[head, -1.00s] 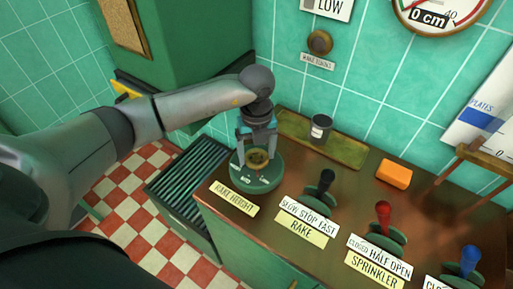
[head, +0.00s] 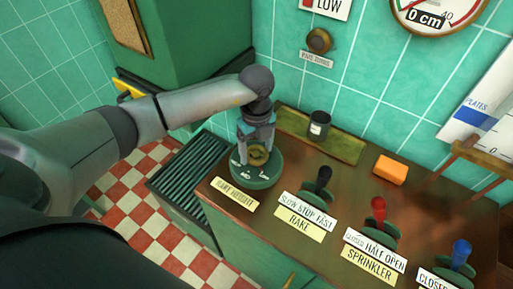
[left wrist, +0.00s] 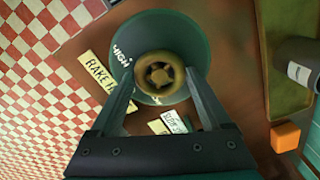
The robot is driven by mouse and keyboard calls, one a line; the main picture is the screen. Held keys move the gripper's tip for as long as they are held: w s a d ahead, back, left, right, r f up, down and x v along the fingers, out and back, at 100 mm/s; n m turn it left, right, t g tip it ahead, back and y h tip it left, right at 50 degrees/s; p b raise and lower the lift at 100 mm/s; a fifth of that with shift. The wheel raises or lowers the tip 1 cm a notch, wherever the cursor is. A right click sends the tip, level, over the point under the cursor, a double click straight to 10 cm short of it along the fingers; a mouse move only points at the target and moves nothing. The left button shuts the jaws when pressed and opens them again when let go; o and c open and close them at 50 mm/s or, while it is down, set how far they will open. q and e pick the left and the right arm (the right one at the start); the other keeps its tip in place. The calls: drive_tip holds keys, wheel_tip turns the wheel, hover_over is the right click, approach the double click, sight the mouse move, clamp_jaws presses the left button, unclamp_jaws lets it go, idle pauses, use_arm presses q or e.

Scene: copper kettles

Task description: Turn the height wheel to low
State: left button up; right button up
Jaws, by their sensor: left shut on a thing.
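The height wheel (head: 258,156) is a small brass handwheel on a round green base (head: 262,181) at the left end of the counter. A yellow label (head: 235,192) before it reads RAKE HEIGHT. My left gripper (head: 257,150) is shut on the wheel from above. In the left wrist view, the spoked wheel (left wrist: 160,77) sits between the two fingers, over the green base (left wrist: 160,25). The word HIGH (left wrist: 122,57) shows on the base's left side there; other base marks are too small or hidden to read. My right gripper is not in view.
Rake (head: 321,182), sprinkler (head: 378,212) and blue-knobbed (head: 461,253) levers stand to the right. A dark jar (head: 319,126) on a tray (head: 345,148) and an orange block (head: 390,170) are behind them.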

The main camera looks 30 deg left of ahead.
sight(257, 153)
use_arm(q)
drive_tip(key=o, duration=1.2)
wheel_tip(257, 153, up, 15)
drive_tip(key=shift+r+p, duration=0.15)
drive_tip(key=shift+p, duration=0.3)
drive_tip(key=shift+d, duration=0.1)
